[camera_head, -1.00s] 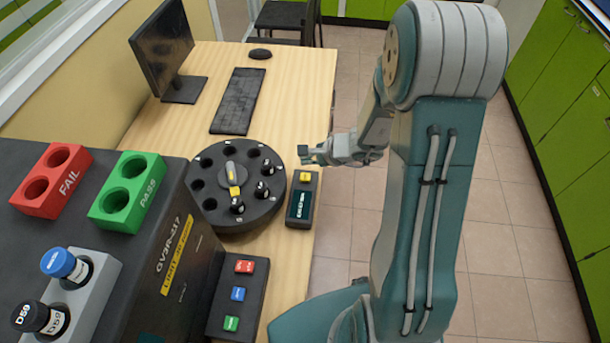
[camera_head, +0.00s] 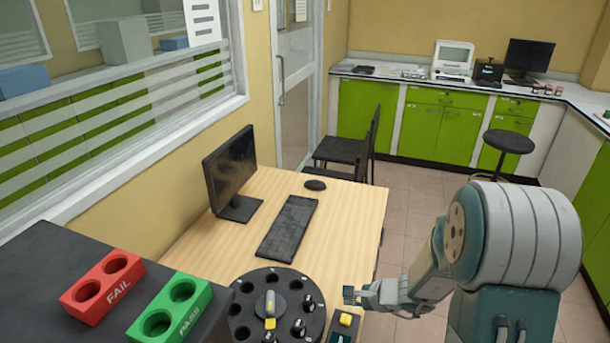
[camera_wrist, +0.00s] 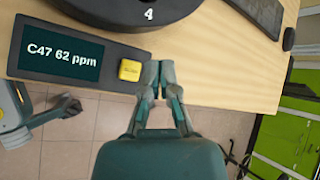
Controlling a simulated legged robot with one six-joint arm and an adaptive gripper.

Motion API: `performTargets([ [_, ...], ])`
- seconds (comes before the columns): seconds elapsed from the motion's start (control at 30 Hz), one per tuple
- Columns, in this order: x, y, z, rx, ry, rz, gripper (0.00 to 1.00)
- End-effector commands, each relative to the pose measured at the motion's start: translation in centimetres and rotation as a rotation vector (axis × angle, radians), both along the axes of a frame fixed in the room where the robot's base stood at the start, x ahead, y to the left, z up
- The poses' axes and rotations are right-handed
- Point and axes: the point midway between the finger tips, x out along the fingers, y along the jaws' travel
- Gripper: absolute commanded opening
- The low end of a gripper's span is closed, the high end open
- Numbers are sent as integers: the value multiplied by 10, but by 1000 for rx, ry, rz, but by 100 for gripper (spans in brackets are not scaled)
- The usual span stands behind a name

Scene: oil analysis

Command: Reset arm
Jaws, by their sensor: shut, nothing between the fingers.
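My gripper (camera_head: 366,297) is shut and empty at the right edge of the wooden table (camera_head: 345,215), just right of a small dark device with a yellow button (camera_head: 345,320). In the wrist view my gripper (camera_wrist: 161,68) points at the table edge beside the yellow button (camera_wrist: 130,70). The device's screen (camera_wrist: 62,50) reads "C47 62 ppm". My fingers seem close to the button but I cannot tell whether they touch it.
A round black carousel (camera_head: 277,307) with several vials stands left of the device. A red FAIL block (camera_head: 103,286) and green PASS block (camera_head: 170,310) sit on a dark machine. A keyboard (camera_head: 287,229), mouse (camera_head: 315,185) and monitor (camera_head: 231,174) stand behind. Floor (camera_head: 408,190) beyond is partly open.

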Motion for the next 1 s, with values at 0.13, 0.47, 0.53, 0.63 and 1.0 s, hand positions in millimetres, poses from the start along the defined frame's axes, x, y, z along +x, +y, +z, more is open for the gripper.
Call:
performTargets([
  [0.13, -6, 11, 25, -38, -46, 94, 0],
  [0.47, -54, 46, 105, -243, -193, 481, 0],
  [0.53, -66, 50, 119, -296, -220, 557, 0],
  [0.63, -85, 54, 137, -377, -254, 660, 0],
  [1.0, -153, 46, 188, -737, -352, 983, 0],
])
